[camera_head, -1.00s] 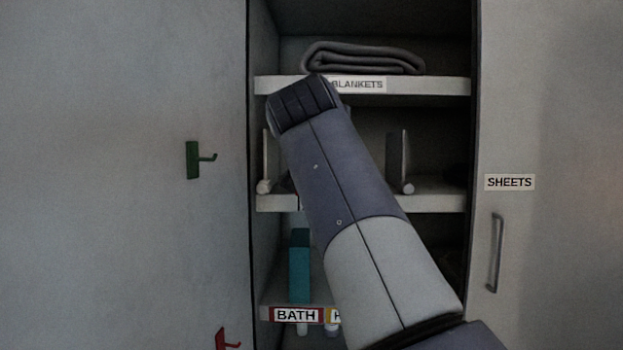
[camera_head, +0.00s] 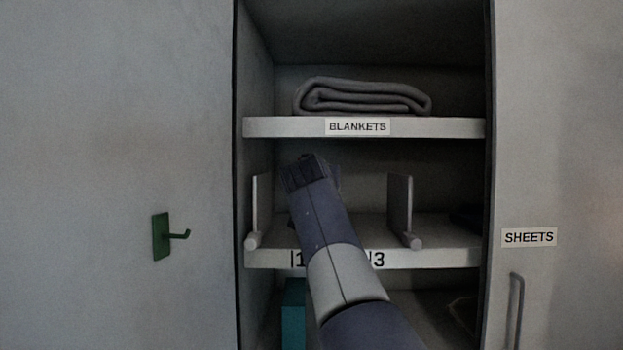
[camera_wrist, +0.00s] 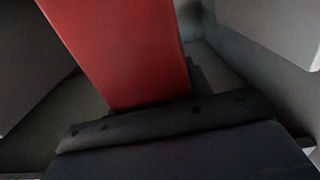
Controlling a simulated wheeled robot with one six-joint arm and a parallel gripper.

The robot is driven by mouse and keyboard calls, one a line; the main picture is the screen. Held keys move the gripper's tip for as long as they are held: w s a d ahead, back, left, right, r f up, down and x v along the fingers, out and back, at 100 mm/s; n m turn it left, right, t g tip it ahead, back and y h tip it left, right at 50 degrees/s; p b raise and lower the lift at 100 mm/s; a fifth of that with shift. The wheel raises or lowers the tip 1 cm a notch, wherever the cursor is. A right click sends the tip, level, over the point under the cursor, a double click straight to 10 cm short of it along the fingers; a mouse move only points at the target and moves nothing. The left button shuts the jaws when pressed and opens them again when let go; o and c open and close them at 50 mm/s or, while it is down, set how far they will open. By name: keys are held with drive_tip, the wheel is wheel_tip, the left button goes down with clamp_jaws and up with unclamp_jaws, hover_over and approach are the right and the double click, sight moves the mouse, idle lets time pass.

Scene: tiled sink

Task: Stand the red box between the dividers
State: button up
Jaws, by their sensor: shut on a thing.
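The red box (camera_wrist: 125,50) fills the upper middle of the wrist view, and my gripper (camera_wrist: 155,105) is shut on it. The box is hidden behind my arm in the head view. My dark wrist reaches into the middle shelf bay there, between the left divider (camera_head: 256,205) and the right divider (camera_head: 400,205). In the wrist view, grey panels flank the box with gaps on both sides. I cannot tell whether the box touches the shelf.
The middle shelf (camera_head: 445,257) carries the dividers and has number labels, partly covered by my arm. The blankets shelf (camera_head: 280,127) is above, with a folded grey blanket (camera_head: 362,97). A teal box (camera_head: 293,315) stands below. A green hook (camera_head: 162,236) is at left.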

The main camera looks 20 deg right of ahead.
drive_tip(key=w, duration=0.1)
drive_tip(key=w+d+f, duration=0.1)
drive_tip(key=w+p, duration=0.1)
drive_tip(key=w, duration=0.1)
drive_tip(key=shift+d+f, duration=0.3)
drive_tip(key=shift+f, duration=0.1)
drive_tip(key=shift+s+f, duration=0.15)
drive_tip(key=shift+f, duration=0.65)
drive_tip(key=shift+f+b, duration=0.15)
drive_tip(key=shift+b, duration=0.2)
drive_tip(key=o, duration=1.2)
